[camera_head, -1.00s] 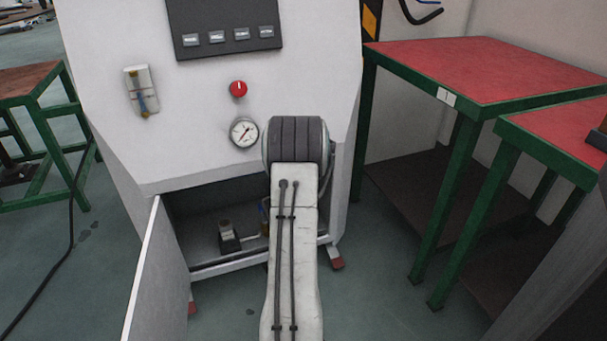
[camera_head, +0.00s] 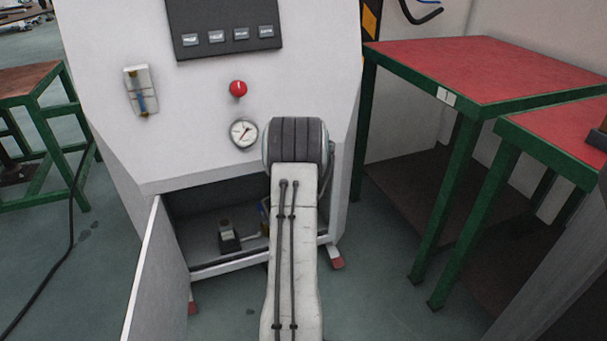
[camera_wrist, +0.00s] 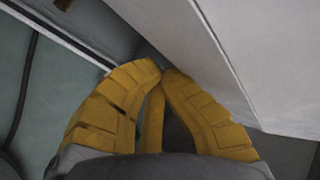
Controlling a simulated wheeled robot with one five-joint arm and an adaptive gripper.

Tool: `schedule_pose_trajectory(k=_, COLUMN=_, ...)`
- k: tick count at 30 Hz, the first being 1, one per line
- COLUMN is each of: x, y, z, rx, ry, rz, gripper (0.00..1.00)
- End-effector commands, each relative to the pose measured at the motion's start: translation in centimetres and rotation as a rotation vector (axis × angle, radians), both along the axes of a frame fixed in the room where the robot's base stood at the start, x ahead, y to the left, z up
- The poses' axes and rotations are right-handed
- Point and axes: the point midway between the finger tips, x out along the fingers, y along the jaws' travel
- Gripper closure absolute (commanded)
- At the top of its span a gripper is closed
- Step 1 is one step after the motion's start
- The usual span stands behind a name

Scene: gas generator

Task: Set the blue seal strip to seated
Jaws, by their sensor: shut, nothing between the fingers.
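I cannot make out the blue seal strip for certain. A small patch of blue and yellow (camera_head: 264,215) shows at the right of the cabinet opening, beside my arm; I cannot tell what it is. My gripper (camera_wrist: 163,74) shows in the wrist view with its yellow fingertips together and nothing between them. It is close to a pale panel edge (camera_wrist: 205,60). In the head view my gripper is hidden behind my arm.
The white generator cabinet (camera_head: 200,130) has an open lower bay with its door (camera_head: 158,285) swung out left. A small dark device (camera_head: 228,238) stands inside. A red knob (camera_head: 238,88) and gauge (camera_head: 244,134) sit above. Red-topped tables (camera_head: 480,70) stand at right.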

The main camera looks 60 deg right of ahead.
Motion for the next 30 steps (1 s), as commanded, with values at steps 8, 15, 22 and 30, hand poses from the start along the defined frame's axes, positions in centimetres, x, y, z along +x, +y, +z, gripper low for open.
schedule_pose_trajectory(k=8, x=0.0, y=0.5, z=1.3, rx=-0.033, ry=-0.016, rz=0.006, gripper=1.0)
schedule_pose_trajectory(k=15, x=-0.9, y=1.6, z=1.2, rx=-0.03, ry=-0.013, rz=0.003, gripper=1.0)
schedule_pose_trajectory(k=22, x=-1.8, y=2.6, z=0.9, rx=-0.023, ry=-0.009, rz=-0.001, gripper=1.0)
schedule_pose_trajectory(k=30, x=-2.7, y=3.8, z=1.0, rx=-0.021, ry=-0.006, rz=-0.002, gripper=1.0)
